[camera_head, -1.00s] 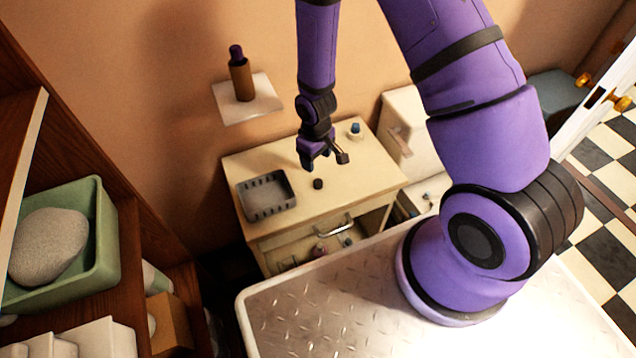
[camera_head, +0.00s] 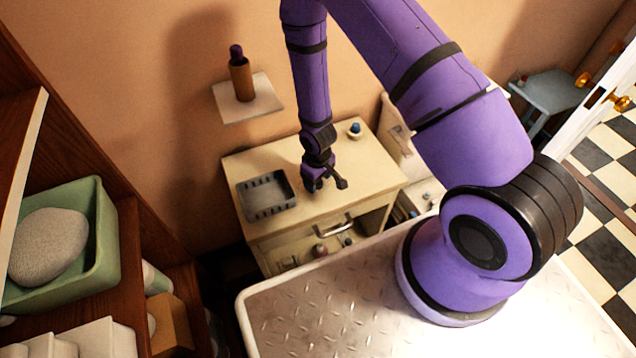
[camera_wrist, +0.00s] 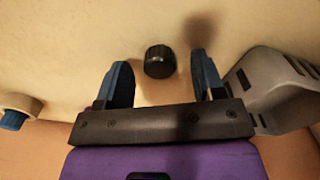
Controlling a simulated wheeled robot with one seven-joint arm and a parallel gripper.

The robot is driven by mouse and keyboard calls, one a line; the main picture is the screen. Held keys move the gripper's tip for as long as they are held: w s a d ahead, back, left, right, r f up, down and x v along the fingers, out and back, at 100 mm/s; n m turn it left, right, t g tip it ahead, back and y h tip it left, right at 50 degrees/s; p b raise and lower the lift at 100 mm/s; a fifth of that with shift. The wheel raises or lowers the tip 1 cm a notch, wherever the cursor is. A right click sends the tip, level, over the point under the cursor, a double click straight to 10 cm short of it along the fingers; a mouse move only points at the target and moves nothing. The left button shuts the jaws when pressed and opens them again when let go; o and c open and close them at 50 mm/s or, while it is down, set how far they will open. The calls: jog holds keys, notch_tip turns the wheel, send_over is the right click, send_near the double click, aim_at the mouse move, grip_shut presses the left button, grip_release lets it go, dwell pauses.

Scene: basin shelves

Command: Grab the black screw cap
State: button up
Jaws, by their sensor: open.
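The black screw cap (camera_wrist: 160,61) stands on the cream top of the cabinet. In the wrist view it lies between the lines of the two blue fingers, near their tips, with a gap on each side. My gripper (camera_wrist: 163,72) is open and empty, just over the cabinet top. In the head view my gripper (camera_head: 321,186) is low over the cabinet top, right of the grey tray, and it hides the cap there.
The grey slotted tray (camera_head: 268,212) sits left of my gripper and shows close by in the wrist view (camera_wrist: 275,88). A small jar with a blue top (camera_head: 354,131) stands at the back right. A wall shelf (camera_head: 262,107) holds a brown bottle (camera_head: 241,80).

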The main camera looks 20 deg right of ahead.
jog(key=shift+f, duration=0.25)
jog(key=shift+c, duration=0.3)
jog(key=c, duration=0.9)
jog(key=shift+r, duration=0.15)
